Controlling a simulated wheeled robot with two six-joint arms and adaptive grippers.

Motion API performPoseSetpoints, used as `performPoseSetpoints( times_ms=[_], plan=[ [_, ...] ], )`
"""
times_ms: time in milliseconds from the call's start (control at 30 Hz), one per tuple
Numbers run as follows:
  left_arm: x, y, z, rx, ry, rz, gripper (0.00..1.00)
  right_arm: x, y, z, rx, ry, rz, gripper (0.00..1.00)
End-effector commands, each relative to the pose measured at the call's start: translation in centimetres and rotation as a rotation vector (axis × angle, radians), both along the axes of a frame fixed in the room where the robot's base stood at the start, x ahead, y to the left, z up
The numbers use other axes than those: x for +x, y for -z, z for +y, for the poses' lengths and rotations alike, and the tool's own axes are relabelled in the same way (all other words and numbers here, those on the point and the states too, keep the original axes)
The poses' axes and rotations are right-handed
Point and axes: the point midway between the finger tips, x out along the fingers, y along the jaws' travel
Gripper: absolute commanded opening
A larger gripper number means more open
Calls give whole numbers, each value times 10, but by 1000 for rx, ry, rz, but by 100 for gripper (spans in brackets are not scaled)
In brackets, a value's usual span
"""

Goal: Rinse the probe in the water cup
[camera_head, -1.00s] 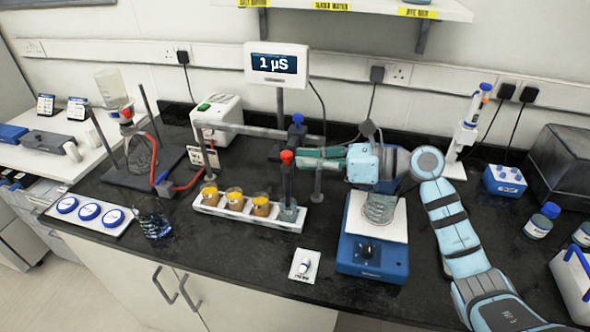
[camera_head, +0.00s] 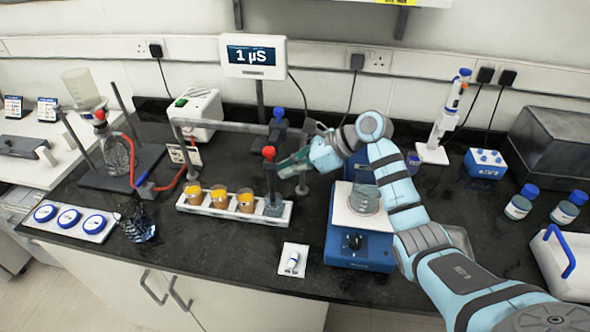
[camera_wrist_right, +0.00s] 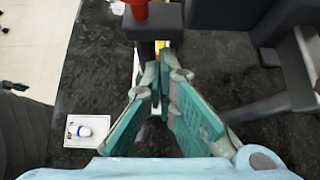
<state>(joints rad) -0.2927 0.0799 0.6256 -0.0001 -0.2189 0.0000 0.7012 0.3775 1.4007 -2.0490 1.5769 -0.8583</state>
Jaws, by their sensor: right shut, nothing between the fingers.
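The probe (camera_head: 269,170) hangs upright as a dark shaft below a red knob (camera_head: 269,152). Its lower end reaches down to the clear water cup (camera_head: 273,206) at the right end of the white rack; whether the tip is in the water is too small to tell. My right gripper (camera_head: 283,168) is shut and empty, just right of the probe below the knob. In the right wrist view its green fingers (camera_wrist_right: 155,80) converge close to the dark shaft under the red knob (camera_wrist_right: 140,8); contact is unclear. My left gripper is out of view.
Several amber cups (camera_head: 219,197) stand in the white rack (camera_head: 232,213). A blue stirrer (camera_head: 358,247) with a beaker (camera_head: 364,199) stands under my right arm. A metal arm (camera_head: 225,128) and the meter (camera_head: 253,55) are behind. Bare counter lies in front of the rack.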

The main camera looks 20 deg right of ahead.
Motion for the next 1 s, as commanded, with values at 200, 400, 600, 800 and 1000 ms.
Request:
performPoseSetpoints(
  times_ms=[200,400,600,800,1000],
  plan=[
    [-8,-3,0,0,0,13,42,0,-8,0,1,0,2,0],
    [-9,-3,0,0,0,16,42,0,-7,0,1,0,2,0],
    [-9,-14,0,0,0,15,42,0,-29,0,1,0,-2,0],
    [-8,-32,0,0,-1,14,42,0,-70,0,3,0,-2,0],
    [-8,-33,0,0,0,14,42,0,-75,0,4,-1,-2,0]
  ],
)
